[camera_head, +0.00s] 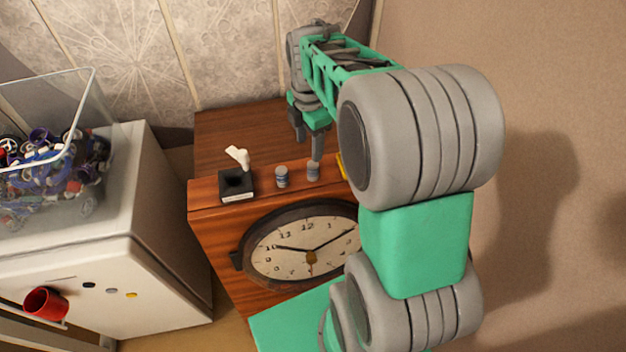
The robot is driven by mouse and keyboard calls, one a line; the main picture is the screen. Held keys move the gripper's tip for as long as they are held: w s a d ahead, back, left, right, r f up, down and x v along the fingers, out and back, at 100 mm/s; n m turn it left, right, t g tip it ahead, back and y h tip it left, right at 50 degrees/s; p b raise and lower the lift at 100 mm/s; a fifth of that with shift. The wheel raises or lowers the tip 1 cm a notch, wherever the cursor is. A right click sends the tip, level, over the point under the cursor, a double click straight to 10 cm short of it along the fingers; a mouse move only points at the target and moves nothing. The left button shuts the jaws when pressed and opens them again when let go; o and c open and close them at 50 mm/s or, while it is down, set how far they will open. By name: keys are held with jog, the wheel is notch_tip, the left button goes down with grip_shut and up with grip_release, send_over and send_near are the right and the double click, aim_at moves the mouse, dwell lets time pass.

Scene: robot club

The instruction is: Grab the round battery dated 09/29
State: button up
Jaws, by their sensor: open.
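Two small round grey batteries with bluish bands stand upright on top of the wooden cabinet (215,201): a left battery (282,178) and a right battery (313,173). Any date on them is too small to read, so I cannot tell which is dated 09/29. My gripper (308,150) is open above the cabinet top, pointing down. One finger appears right above or behind the right battery; I cannot tell if they touch. Nothing shows between the fingers.
A black square holder (236,186) with a white object (238,156) stands left of the batteries. A yellow item (342,166) is partly hidden by my arm. A clock (300,245) is on the cabinet front. A white fridge (150,250) with a clear bin (50,190) stands left.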

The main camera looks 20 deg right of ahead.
aim_at(313, 164)
jog(key=shift+w+d+f+n, duration=0.2)
jog(key=shift+f+n, duration=0.2)
jog(key=shift+f, duration=0.2)
jog(key=shift+w+d+f+n, duration=0.1)
jog(key=shift+d+f+n, duration=0.1)
jog(key=shift+f+n, duration=0.3)
jog(key=f, duration=0.2)
jog(key=f+p, duration=0.1)
jog(key=f, duration=0.4)
jog(key=shift+w+d+f+p, duration=0.1)
jog(key=shift+d+f+p, duration=0.1)
jog(key=shift+d+p, duration=0.15)
jog(key=shift+c, duration=0.3)
grip_shut()
